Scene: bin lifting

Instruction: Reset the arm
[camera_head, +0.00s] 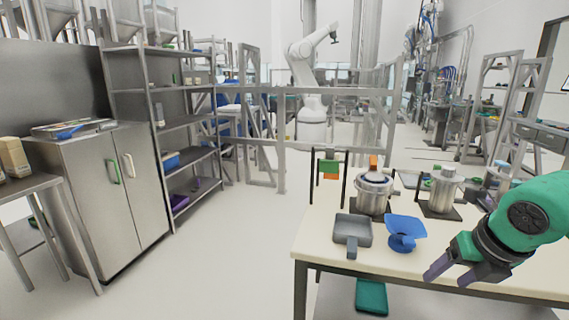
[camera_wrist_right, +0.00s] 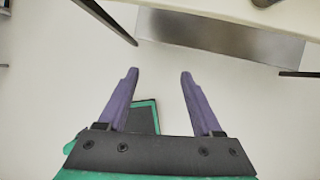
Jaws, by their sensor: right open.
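My right gripper (camera_head: 447,277) comes in from the right in the head view, over the front edge of the table (camera_head: 340,258). It is open and empty. In the right wrist view its two purple fingers (camera_wrist_right: 158,92) stand apart above the floor, with nothing between their tips. A dark, green-edged shape (camera_wrist_right: 145,118) shows behind the left finger there. My left gripper is not in the head view.
A grey scoop (camera_head: 352,230), a blue funnel (camera_head: 405,232) and metal pots (camera_head: 373,195) stand on the table. A teal bin (camera_head: 371,297) is below its front edge. A steel cabinet (camera_head: 100,190) and shelves (camera_head: 180,122) stand left. The floor between is clear.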

